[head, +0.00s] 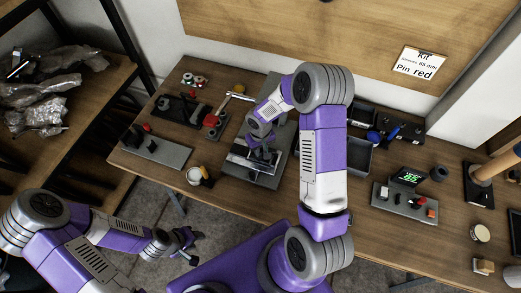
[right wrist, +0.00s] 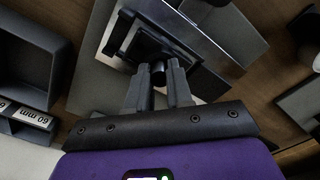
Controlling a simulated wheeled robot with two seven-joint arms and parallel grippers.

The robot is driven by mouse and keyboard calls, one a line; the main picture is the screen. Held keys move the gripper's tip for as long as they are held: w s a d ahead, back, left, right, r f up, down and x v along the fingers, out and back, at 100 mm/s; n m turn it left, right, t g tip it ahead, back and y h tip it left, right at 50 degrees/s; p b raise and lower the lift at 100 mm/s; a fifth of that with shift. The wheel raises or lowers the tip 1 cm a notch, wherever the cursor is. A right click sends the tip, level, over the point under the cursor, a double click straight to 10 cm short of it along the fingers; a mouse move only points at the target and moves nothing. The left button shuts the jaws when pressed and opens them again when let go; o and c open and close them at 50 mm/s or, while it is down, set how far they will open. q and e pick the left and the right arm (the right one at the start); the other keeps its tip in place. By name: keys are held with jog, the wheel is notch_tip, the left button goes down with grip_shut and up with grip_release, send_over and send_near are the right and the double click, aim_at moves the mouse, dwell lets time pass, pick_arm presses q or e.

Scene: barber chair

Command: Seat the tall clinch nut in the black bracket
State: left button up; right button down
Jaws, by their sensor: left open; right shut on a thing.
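My right gripper (head: 262,157) is over the grey work plate in the middle of the table. In the right wrist view its fingertips (right wrist: 158,78) are closed on a small dark cylindrical piece, which looks like the tall clinch nut (right wrist: 158,70). The black bracket (right wrist: 122,32) lies just beyond the fingertips, on a metal fixture. The nut's far end is at or over the bracket; I cannot tell whether it touches or sits in it. In the head view the gripper mostly hides nut and bracket. My left gripper (head: 184,245) is open and empty, off the table's front edge.
A grey plate with small parts (head: 155,150) and a white cup (head: 194,176) are at the left. A wall sign (head: 418,63) reads "Pin red".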

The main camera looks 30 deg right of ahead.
jog(key=shift+s+a+f, duration=0.15)
jog(key=shift+s+f, duration=0.2)
jog(key=shift+f, duration=0.2)
jog(key=c, duration=1)
grip_release()
jog(key=shift+c, duration=0.2)
jog(key=shift+r+p, duration=0.3)
jog(key=shift+r, duration=0.05)
jog(key=r, duration=0.4)
jog(key=r+p, duration=0.1)
jog(key=r, duration=0.7)
jog(key=shift+w+r+p, duration=0.3)
jog(key=shift+r, duration=0.05)
